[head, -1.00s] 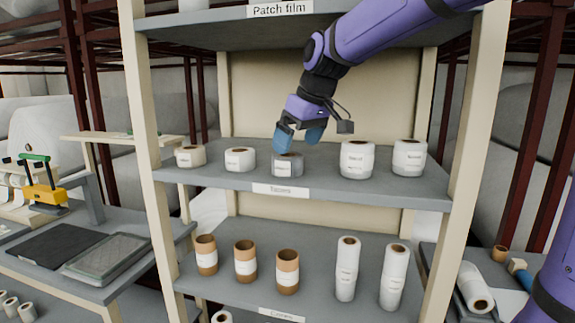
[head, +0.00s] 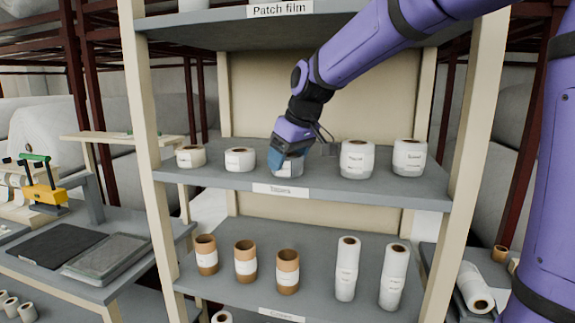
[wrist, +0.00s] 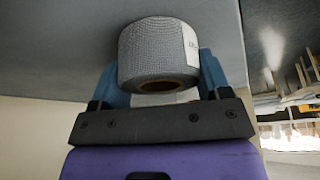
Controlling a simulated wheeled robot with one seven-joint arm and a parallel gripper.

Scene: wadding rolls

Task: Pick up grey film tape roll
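The grey film tape roll (head: 290,170) stands on the middle shelf, third from the left in its row, partly hidden by my gripper. In the wrist view the roll (wrist: 150,52) shows a grey mesh-like side, a brown core and a white label at right. My gripper (head: 284,158) is down at the roll from above. Its blue fingers (wrist: 160,72) are spread, one on each side of the roll. I cannot make out a clear gap or firm contact between fingers and roll. The roll looks upright on the shelf.
White rolls (head: 240,159) and (head: 190,156) stand to the left, and larger white rolls (head: 357,159) and (head: 409,157) to the right. The shelf above (head: 300,30) overhangs. Brown cores (head: 246,258) and tall white rolls (head: 347,268) stand on the shelf below.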

